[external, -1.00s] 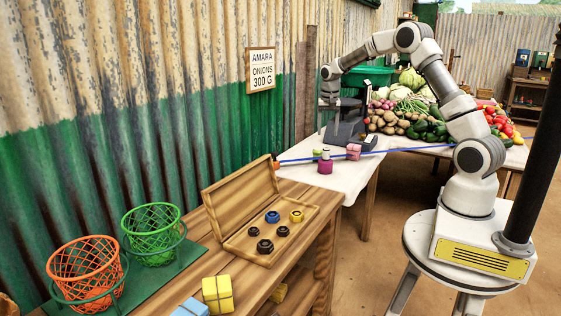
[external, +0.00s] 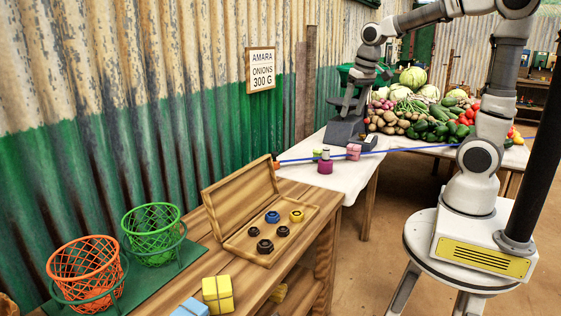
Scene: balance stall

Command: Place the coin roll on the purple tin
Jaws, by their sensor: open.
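A small purple-magenta piece (external: 325,167) with a narrower top stands on the white-topped table; it may be the purple tin, but it is too small to tell. A pink block (external: 353,152) stands to its right, near the blue beam. I cannot make out a coin roll with certainty. My gripper (external: 348,106) is open, pointing down above the dark scale (external: 346,130) at the back of the white table. It is above and behind the purple piece, apart from it. Its fingertips are small and partly lost against the scale.
A thin blue beam (external: 410,149) crosses the white table (external: 343,183). Vegetables (external: 420,115) are heaped behind. The near wooden bench holds an open weight box (external: 240,198), orange (external: 85,265) and green baskets (external: 152,232), and a yellow parcel (external: 217,294). The corrugated wall bounds the left.

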